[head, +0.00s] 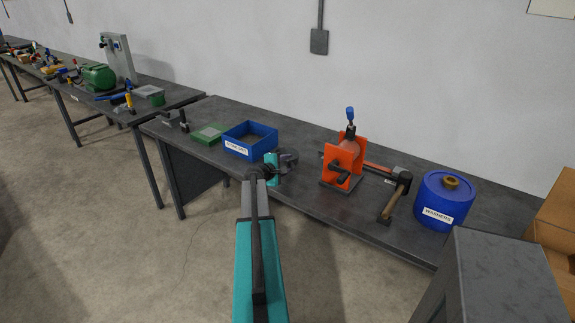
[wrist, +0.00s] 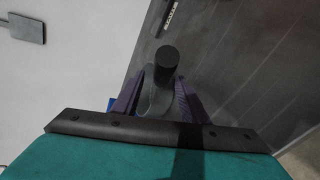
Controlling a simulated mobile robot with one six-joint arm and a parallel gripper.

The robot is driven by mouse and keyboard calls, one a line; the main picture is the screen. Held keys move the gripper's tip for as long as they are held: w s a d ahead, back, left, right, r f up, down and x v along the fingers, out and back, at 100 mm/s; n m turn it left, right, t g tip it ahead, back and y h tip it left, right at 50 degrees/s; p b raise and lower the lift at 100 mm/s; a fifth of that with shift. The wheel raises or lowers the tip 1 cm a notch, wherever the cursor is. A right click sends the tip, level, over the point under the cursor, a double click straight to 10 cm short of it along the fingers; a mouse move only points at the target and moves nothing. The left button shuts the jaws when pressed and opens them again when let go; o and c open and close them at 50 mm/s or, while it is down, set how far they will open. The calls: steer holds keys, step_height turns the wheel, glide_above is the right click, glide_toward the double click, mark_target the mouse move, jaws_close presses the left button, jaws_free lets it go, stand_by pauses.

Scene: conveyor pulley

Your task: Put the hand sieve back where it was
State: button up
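My gripper (head: 277,162) is over the front part of the near bench, just right of the blue box. In the wrist view its purple fingers (wrist: 157,100) stand on both sides of a grey piece with a round black end (wrist: 167,58) and look closed on it. The same dark grey piece (head: 290,158) shows small beside the teal wrist in the head view. Its lower part is hidden, and I cannot tell for certain that it is the hand sieve. A flat green frame with a grey top (head: 210,133) lies left of the box.
The open blue box (head: 249,139) has a white label. An orange press (head: 343,162), a hammer (head: 393,197) and a blue "WASHERS" drum (head: 443,201) stand to the right. A small dark clamp-like thing (head: 176,120) is at the left end.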

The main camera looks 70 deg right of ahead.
steer(key=shift+r, duration=0.1)
steer(key=shift+b+v, duration=1.25)
steer(key=shift+v, duration=4.75)
